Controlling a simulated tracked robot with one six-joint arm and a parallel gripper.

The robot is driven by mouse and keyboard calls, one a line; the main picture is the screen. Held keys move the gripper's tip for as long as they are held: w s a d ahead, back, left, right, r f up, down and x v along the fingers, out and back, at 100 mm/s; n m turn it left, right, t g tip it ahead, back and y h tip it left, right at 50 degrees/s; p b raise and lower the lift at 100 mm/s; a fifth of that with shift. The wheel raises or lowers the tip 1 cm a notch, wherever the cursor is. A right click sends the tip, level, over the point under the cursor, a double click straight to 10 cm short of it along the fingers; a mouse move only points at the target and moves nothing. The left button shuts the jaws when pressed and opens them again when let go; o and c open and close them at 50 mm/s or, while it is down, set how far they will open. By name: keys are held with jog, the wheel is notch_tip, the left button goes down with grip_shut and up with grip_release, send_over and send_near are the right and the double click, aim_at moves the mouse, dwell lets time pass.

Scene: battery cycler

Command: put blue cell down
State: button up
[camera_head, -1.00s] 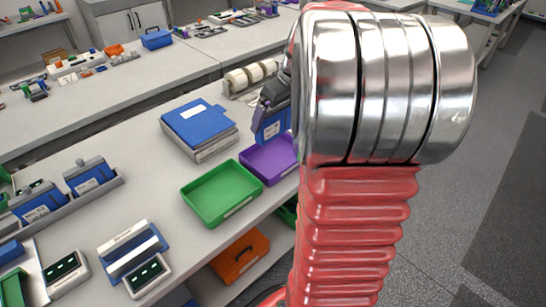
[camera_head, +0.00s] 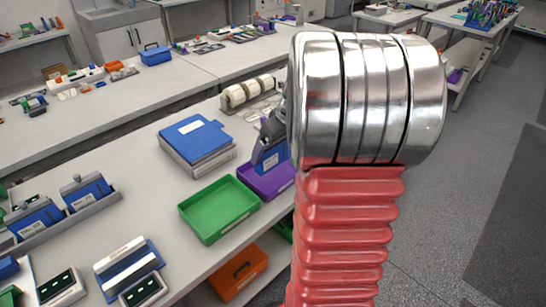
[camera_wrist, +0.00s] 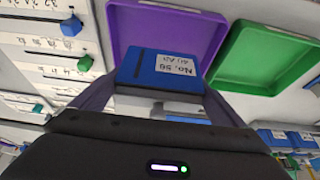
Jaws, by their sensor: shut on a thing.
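The blue cell (camera_wrist: 160,72) has a white label and is held between the fingers of my gripper (camera_wrist: 158,98). In the head view the cell (camera_head: 271,158) hangs over the purple tray (camera_head: 268,184), partly hidden behind my arm. In the wrist view the purple tray (camera_wrist: 168,14) lies beyond and beneath the cell. I cannot tell whether the cell touches the tray floor.
A green tray (camera_head: 217,209) sits right beside the purple one. A blue binder stack (camera_head: 196,143) lies behind them. Other blue cells stand in a grey rack (camera_head: 98,205) at the left. An orange bin (camera_head: 238,272) is below the bench.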

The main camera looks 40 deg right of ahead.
aim_at(273, 157)
jog(key=shift+f, duration=1.85)
jog(key=o, duration=1.3)
jog(key=shift+f, duration=0.1)
jog(key=v, duration=1.2)
jog(key=shift+a, duration=0.15)
